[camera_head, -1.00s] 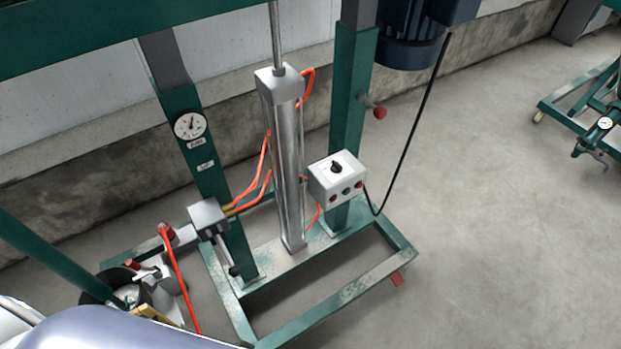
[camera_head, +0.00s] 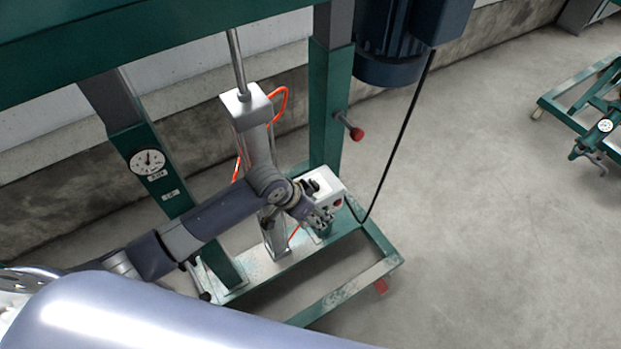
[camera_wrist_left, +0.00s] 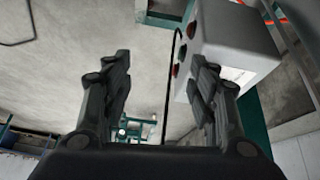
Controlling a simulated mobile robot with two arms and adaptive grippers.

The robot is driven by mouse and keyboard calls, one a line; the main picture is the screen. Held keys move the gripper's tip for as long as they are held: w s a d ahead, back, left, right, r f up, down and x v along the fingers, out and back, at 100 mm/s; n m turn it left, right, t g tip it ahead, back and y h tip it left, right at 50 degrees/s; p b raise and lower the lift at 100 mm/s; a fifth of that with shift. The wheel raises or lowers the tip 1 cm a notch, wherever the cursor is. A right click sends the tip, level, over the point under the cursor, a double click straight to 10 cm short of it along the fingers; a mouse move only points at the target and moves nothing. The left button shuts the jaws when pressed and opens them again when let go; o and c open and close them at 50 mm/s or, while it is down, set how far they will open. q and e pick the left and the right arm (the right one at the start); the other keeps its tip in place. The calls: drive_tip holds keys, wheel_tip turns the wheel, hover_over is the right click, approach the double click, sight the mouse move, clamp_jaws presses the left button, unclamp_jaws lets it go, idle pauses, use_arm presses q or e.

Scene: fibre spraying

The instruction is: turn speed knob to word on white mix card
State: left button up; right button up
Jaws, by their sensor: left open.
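The white control box (camera_head: 329,185) stands on the green frame, behind my left gripper (camera_head: 321,217) in the head view. My left gripper is open and empty, close in front of the box's button side. In the left wrist view the fingers (camera_wrist_left: 160,85) are spread, with the box (camera_wrist_left: 235,48) at upper right and its buttons (camera_wrist_left: 175,70) beside the right finger. No knob shows clearly there. My right gripper is not in view.
A metal cylinder (camera_head: 250,130) stands behind my left arm. A green post with a red-knobbed lever (camera_head: 356,134) rises behind the box. A black cable (camera_head: 396,150) hangs to the box's right.

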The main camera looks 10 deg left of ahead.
use_arm(q)
drive_tip(key=m, duration=0.1)
approach(312, 183)
drive_tip(key=shift+g+y, duration=0.3)
drive_tip(key=shift+y, duration=0.1)
drive_tip(key=x, duration=0.5)
drive_tip(key=p+x, duration=0.1)
drive_tip(key=x, duration=0.2)
drive_tip(key=shift+w+d+f, duration=0.1)
drive_tip(key=shift+w+d, duration=0.2)
drive_tip(key=shift+d, duration=0.15)
drive_tip(key=c, duration=1.1)
